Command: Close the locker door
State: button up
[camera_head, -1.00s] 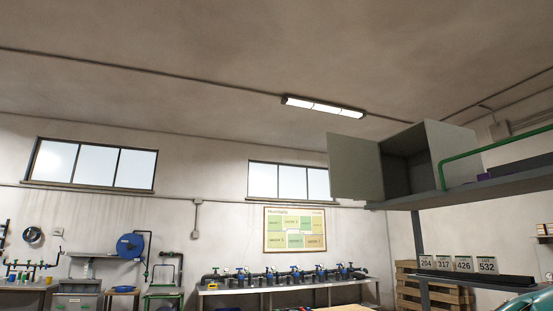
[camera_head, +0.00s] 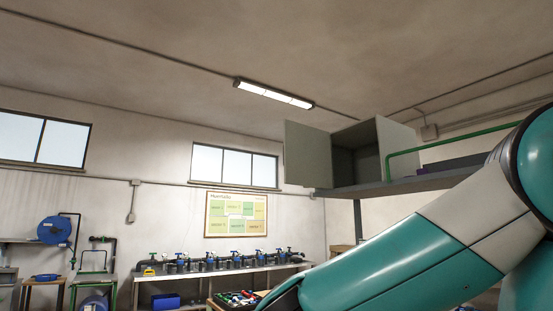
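The grey locker (camera_head: 398,142) stands on a high shelf at the right of the head view. Its door (camera_head: 308,155) is open and swung out to the left, so the dark inside (camera_head: 357,160) shows. My teal and white arm crosses the lower right of the view, below the shelf and the locker. My gripper is outside the picture, so I cannot see whether it is open or shut. No part of my arm in view overlaps the door.
The high shelf (camera_head: 400,186) carries the locker, and a green rail (camera_head: 455,140) runs along it. A workbench (camera_head: 215,273) with a valve manifold stands along the back wall. A tool tray (camera_head: 240,299) is at the bottom. The space left of the door is clear.

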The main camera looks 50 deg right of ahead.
aim_at(306, 152)
jog(key=u, duration=0.05)
jog(key=i, duration=1.95)
jog(key=z, duration=0.6)
jog(key=i, duration=0.9)
jog(key=z, duration=1.65)
jog(key=i, duration=0.8)
jog(key=z, duration=0.75)
